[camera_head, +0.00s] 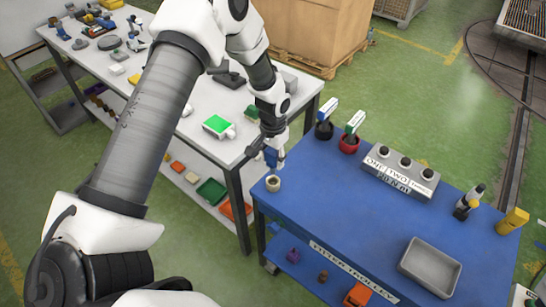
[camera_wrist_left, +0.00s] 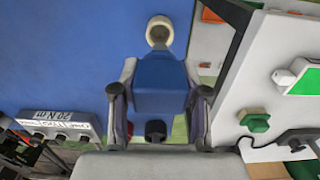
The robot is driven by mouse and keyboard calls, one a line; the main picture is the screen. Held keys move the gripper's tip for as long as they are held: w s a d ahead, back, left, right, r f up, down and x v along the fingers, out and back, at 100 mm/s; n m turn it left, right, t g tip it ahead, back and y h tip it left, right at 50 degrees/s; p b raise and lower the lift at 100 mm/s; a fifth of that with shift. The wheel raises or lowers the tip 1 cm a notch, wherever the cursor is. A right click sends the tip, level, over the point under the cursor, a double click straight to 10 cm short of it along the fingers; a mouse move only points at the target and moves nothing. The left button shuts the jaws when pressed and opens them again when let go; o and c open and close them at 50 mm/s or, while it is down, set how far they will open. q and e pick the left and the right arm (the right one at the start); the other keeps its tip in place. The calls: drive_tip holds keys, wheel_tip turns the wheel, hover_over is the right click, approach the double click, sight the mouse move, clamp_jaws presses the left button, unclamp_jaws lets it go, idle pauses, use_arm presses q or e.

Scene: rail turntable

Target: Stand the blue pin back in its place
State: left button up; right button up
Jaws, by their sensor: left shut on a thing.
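My left gripper (camera_head: 272,148) is shut on the blue pin (camera_head: 271,158) near the left corner of the blue table. In the left wrist view the blue pin (camera_wrist_left: 160,85) sits between the two fingers of the gripper (camera_wrist_left: 160,98). A small cream ring-shaped cup (camera_head: 273,183) stands on the table just below the pin. In the wrist view the cup (camera_wrist_left: 159,31) shows just beyond the pin's end. I cannot tell whether pin and cup touch. My right gripper is not in view.
The blue table (camera_head: 335,215) holds a grey block with three dark knobs (camera_head: 400,170), black and red cups with labelled tools, a grey tray (camera_head: 430,267) and a yellow block (camera_head: 512,221). A white table (camera_head: 207,145) stands close at left. The blue table's middle is clear.

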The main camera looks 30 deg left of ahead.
sight(273, 151)
use_arm(q)
drive_tip(key=shift+r, duration=0.1)
wheel_tip(273, 151, up, 5)
drive_tip(key=p, duration=0.4)
idle(0.3)
